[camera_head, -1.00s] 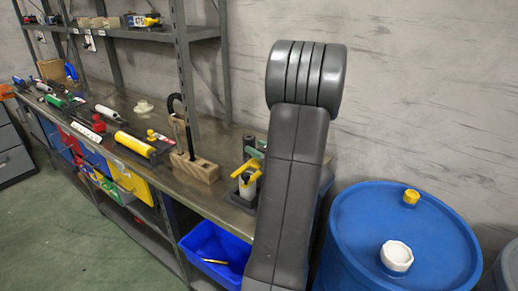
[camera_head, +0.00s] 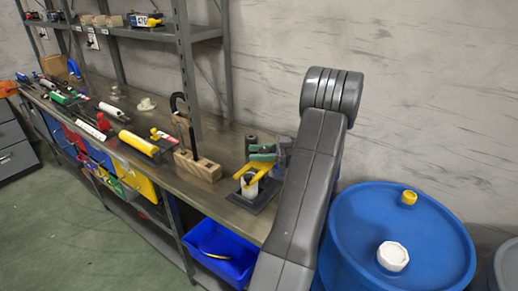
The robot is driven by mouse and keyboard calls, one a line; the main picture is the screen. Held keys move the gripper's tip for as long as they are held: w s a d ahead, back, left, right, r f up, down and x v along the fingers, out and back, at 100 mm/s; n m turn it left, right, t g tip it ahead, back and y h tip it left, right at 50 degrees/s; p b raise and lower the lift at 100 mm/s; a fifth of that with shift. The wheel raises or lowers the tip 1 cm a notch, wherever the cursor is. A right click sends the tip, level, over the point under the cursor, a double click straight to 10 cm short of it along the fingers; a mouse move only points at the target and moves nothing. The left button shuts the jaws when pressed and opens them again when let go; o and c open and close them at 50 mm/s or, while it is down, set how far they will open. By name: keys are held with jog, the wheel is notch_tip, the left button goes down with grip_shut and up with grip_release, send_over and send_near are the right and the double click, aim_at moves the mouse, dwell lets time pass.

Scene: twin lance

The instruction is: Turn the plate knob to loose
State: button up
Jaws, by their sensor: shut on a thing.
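A yellow knob (camera_head: 246,185) with a bar-like handle sits on a white cylinder (camera_head: 249,190) on a dark base plate (camera_head: 264,196) at the right end of the workbench. My gripper (camera_head: 262,158) is at the bar's upper right end and appears shut on it. The fingertips are small and partly hidden, so the exact contact is unclear. My grey arm hides the area just right of the plate. I cannot read any loose or tight marking on the plate.
A wooden block (camera_head: 198,166) and a yellow-handled tool (camera_head: 138,143) lie left on the workbench (camera_head: 225,135). A blue bin (camera_head: 220,245) is below. A blue drum (camera_head: 400,230) stands right of my arm.

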jog(key=shift+s+r+n+g+h+p, duration=0.1)
jog(key=shift+r+n+g+h+p, duration=0.1)
jog(key=shift+n+g+p, duration=0.75)
jog(key=shift+s+r+n+g+h+p, duration=0.1)
jog(key=shift+r+n+g+h+p, duration=0.2)
jog(key=shift+g+p, duration=1.25)
jog(key=n+p, duration=0.1)
jog(key=p, duration=0.3)
jog(key=shift+d+f, duration=0.1)
jog(key=shift+f, duration=0.1)
jog(key=shift+s+f+n+g+h+p, duration=0.1)
jog(key=shift+f+n+g+h+p, duration=0.15)
jog(key=shift+g+p, duration=0.6)
jog(key=shift+t, duration=0.25)
jog(key=o, duration=1)
jog(key=t+b, duration=0.1)
jog(key=b, duration=0.1)
jog(key=shift+f+b, duration=0.3)
jog(key=shift+f, duration=0.05)
jog(key=m+t+y+b, duration=0.1)
jog(key=m+t+b, duration=0.1)
jog(key=b, duration=0.5)
jog(key=shift+m+t, duration=0.3)
jog(key=shift+t, duration=0.2)
